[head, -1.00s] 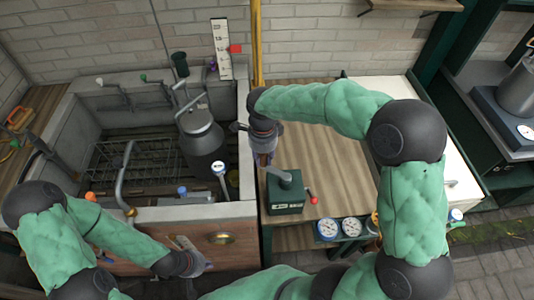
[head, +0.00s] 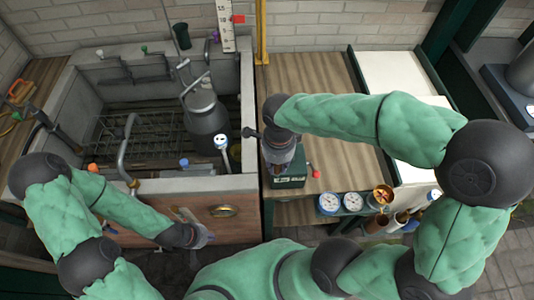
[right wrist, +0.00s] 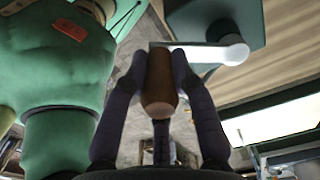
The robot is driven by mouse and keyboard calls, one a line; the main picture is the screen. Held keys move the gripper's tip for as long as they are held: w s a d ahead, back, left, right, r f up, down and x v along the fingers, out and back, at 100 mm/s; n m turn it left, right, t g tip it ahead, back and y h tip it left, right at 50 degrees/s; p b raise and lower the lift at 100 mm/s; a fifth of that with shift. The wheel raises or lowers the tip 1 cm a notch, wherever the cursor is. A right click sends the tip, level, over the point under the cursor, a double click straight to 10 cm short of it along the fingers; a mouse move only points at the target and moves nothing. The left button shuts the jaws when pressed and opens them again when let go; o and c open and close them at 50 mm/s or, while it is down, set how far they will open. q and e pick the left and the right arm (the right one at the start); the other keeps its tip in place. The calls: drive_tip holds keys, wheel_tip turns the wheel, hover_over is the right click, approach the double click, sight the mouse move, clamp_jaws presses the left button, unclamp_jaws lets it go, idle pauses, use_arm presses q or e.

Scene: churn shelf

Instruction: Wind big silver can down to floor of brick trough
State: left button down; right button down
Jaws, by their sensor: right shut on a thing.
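The big silver can (head: 205,116) is a dark grey lidded can with a bail handle. It hangs upright inside the trough (head: 165,186), at its right side. The gap between its base and the floor rack (head: 130,140) cannot be judged. My right gripper (head: 280,158) is over the green winch box (head: 290,182) on the bench. In the right wrist view its fingers are shut on the brown crank handle (right wrist: 159,88), with the pale crank arm (right wrist: 215,53) beyond. My left gripper (head: 196,226) is open and empty in front of the trough's wooden front.
A white scale (head: 226,25) with a red pointer (head: 238,19) stands behind the trough. A red-knobbed lever (head: 315,174) sticks out right of the winch box. Dials (head: 329,203) line the bench front.

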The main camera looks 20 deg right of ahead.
drive_tip(key=d+b, duration=0.1)
drive_tip(key=d, duration=1.1)
drive_tip(key=shift+d, duration=0.35)
drive_tip(key=shift+s+r, duration=0.1)
drive_tip(key=c, duration=0.9)
unclamp_jaws()
drive_tip(key=shift+s, duration=0.1)
drive_tip(key=shift+c, duration=0.2)
wheel_tip(320, 180, up, 12)
